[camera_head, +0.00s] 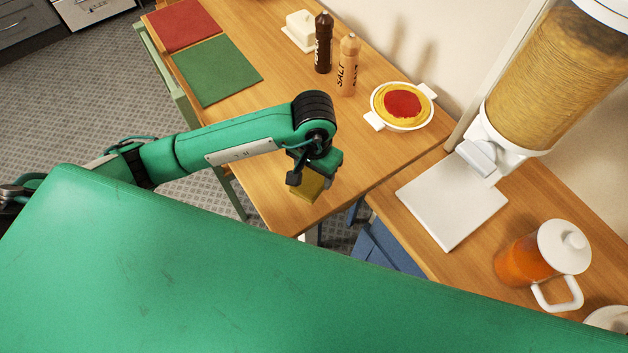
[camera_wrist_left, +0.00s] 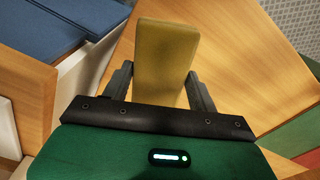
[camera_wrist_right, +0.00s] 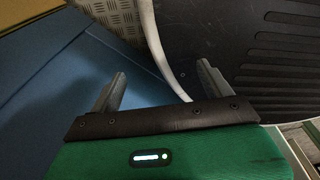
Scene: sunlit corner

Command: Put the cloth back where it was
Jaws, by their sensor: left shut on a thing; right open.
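The cloth is a folded mustard-yellow block (camera_head: 306,188), also seen in the left wrist view (camera_wrist_left: 166,60). My left gripper (camera_head: 312,176) is shut on it, with one finger on each side in the left wrist view. The cloth is over the front corner of the wooden table (camera_head: 270,110); I cannot tell whether it touches the wood. My right gripper (camera_wrist_right: 162,88) is open and empty in the right wrist view, and it is outside the head view.
A green mat (camera_head: 217,70) and a red mat (camera_head: 181,24) lie at the far left. Salt (camera_head: 347,70) and pepper (camera_head: 323,45) mills and a pasta dish (camera_head: 403,107) stand behind the cloth. A jug (camera_head: 530,255) and dispenser (camera_head: 550,80) stand right. Blue panels (camera_wrist_right: 50,90) are near my right gripper.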

